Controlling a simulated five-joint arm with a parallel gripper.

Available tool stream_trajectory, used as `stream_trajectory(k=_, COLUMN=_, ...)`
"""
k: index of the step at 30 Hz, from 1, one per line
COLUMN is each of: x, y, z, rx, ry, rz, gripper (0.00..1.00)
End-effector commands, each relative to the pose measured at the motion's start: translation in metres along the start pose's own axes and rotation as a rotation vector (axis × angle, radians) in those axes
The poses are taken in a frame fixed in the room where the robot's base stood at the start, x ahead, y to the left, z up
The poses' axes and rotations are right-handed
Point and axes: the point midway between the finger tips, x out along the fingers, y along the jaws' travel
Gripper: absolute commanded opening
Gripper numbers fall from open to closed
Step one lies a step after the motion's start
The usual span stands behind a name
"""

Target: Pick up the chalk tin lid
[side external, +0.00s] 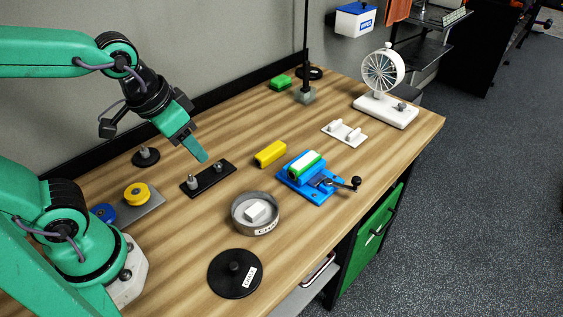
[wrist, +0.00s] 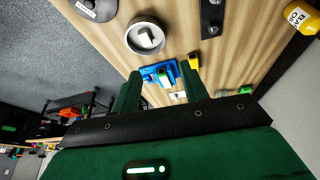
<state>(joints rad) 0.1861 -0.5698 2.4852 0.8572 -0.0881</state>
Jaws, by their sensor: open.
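The chalk tin lid (side external: 235,273) is a round black disc with a central knob and a white label. It lies flat near the table's front edge, and part of it shows at the top left of the wrist view (wrist: 98,10). The grey round chalk tin (side external: 255,226) stands open behind it with a white block inside; it also shows in the wrist view (wrist: 145,48). My gripper (side external: 203,158) is open and empty, above the table behind the tin and away from the lid. Its two green fingers show spread in the wrist view (wrist: 160,68).
A black plate with pegs (side external: 208,180) lies below my gripper. A yellow block (side external: 270,153) and a blue vise (side external: 310,190) stand right of it. A white plate with pegs (side external: 344,134) and a white fan (side external: 385,95) are farther back. Bare wood surrounds the lid.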

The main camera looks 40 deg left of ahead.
Motion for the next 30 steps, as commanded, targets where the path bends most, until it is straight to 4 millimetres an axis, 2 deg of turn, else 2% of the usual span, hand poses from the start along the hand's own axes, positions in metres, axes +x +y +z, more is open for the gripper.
stream_trajectory(k=8, x=0.045, y=0.056, z=0.012, rx=0.111, ry=-0.153, rz=0.043, gripper=0.44)
stream_trajectory(k=18, x=0.091, y=0.116, z=0.05, rx=0.241, ry=-0.313, rz=0.039, gripper=0.44)
stream_trajectory(k=24, x=0.105, y=0.133, z=0.069, rx=0.284, ry=-0.361, rz=0.025, gripper=0.44)
stream_trajectory(k=30, x=0.108, y=0.137, z=0.073, rx=0.292, ry=-0.371, rz=0.021, gripper=0.44)
